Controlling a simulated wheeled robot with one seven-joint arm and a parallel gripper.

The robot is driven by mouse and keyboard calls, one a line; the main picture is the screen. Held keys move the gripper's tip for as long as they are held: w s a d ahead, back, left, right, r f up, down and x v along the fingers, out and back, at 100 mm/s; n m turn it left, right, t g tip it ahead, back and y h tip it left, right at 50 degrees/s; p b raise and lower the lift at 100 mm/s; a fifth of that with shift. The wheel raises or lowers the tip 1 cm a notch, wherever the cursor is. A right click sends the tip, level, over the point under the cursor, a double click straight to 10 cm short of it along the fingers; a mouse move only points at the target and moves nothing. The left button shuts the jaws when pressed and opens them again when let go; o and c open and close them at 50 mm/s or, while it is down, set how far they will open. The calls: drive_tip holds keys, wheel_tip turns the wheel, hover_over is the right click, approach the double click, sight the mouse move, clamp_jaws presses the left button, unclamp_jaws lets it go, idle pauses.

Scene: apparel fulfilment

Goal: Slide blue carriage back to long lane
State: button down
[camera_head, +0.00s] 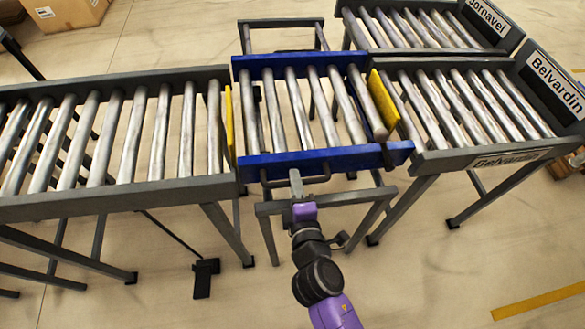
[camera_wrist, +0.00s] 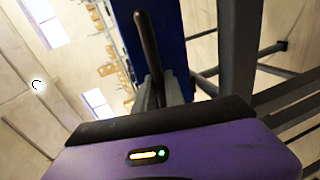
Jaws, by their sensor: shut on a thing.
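The blue carriage (camera_head: 310,161) is a short roller section with blue side rails, in the middle of the head view. It sits between the long grey roller lane (camera_head: 120,196) on the left and the Belvardin lane (camera_head: 490,155) on the right. Yellow plates stand at its left and right ends. My gripper (camera_head: 297,186) is at the carriage's near side, shut on its dark handle (camera_head: 318,178). The handle (camera_wrist: 148,45) also shows in the wrist view, running into my gripper (camera_wrist: 155,98), with the blue rail beside it. The fingertips are partly hidden.
A second lane labelled Jornavel (camera_head: 488,22) lies behind the Belvardin lane. A grey frame (camera_head: 325,203) stands under the carriage. A cardboard box (camera_head: 65,12) is on the floor at the back left. The floor at the front right is open, with a yellow line (camera_head: 540,300).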

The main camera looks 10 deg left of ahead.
drive_tip(key=shift+s+d+f, duration=0.1)
drive_tip(key=shift+s+d, duration=0.1)
drive_tip(key=shift+s, duration=0.55)
drive_tip(key=shift+s+d+r, duration=0.1)
drive_tip(key=shift+s+d, duration=0.15)
drive_tip(key=shift+s, duration=0.5)
drive_tip(key=shift+s+d+f, duration=0.1)
drive_tip(key=shift+s+d, duration=0.1)
drive_tip(key=shift+s, duration=0.55)
drive_tip(key=c, duration=1.4)
unclamp_jaws()
drive_tip(key=b+v, duration=0.1)
drive_tip(key=v, duration=0.7)
drive_tip(key=shift+w, duration=0.1)
